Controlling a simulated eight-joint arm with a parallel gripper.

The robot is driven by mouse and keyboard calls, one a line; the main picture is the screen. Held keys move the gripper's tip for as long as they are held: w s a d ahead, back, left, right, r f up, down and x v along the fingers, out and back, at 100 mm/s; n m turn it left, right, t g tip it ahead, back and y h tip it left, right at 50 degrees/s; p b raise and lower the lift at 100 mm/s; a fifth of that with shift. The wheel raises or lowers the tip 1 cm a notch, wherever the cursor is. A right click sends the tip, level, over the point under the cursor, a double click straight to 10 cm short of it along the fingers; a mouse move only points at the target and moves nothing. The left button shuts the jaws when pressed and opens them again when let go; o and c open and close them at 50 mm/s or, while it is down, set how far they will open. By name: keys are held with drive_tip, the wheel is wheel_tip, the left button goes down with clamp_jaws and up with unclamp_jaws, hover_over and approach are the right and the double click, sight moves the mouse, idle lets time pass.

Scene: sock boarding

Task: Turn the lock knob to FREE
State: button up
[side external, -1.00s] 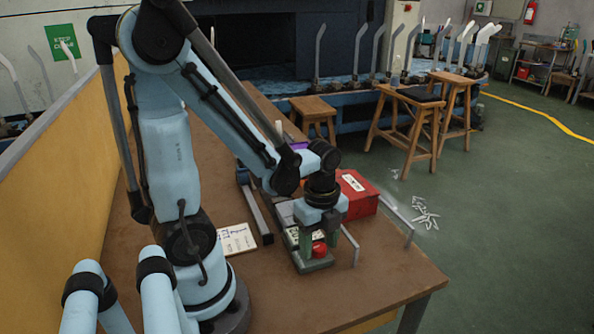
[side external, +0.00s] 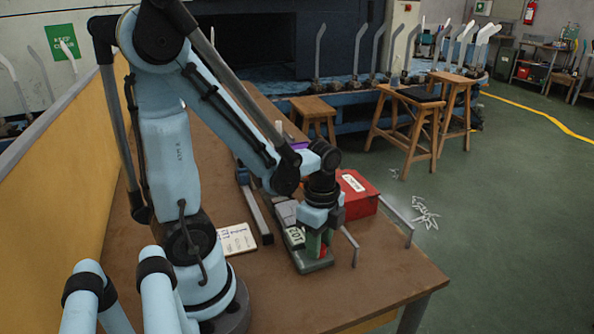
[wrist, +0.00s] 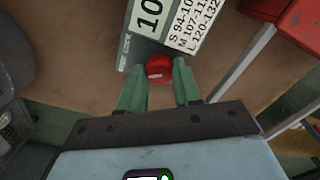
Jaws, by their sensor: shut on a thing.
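The red lock knob (wrist: 158,67) sits on the green-grey fixture in the wrist view, with small "LOCK" lettering to its left. My gripper (wrist: 160,72) has its two green fingers on either side of the knob, shut on it. In the side view my gripper (side external: 318,243) points straight down over the near end of the fixture (side external: 316,267). Only a sliver of red shows there, because a finger hides most of the knob. The knob's pointer direction cannot be read.
A number plate reading "10" (wrist: 148,17) and a size chart (wrist: 187,24) lie just beyond the knob. A red box (side external: 357,193) stands behind my gripper. Grey rails (side external: 350,246) stand to the right. A white card (side external: 237,239) lies left. The table's front right is clear.

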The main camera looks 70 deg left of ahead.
drive_tip(key=o, duration=1)
drive_tip(key=shift+o, duration=0.2)
drive_tip(key=m, duration=0.4)
drive_tip(key=shift+r+m, duration=0.2)
drive_tip(key=shift+m, duration=0.1)
wheel_tip(320, 180, up, 12)
drive_tip(key=w+d+n+t, duration=0.5)
drive_tip(key=n+t, duration=0.1)
drive_tip(key=n, duration=1.1)
drive_tip(key=shift+f+t, duration=0.15)
drive_tip(key=shift+t, duration=0.25)
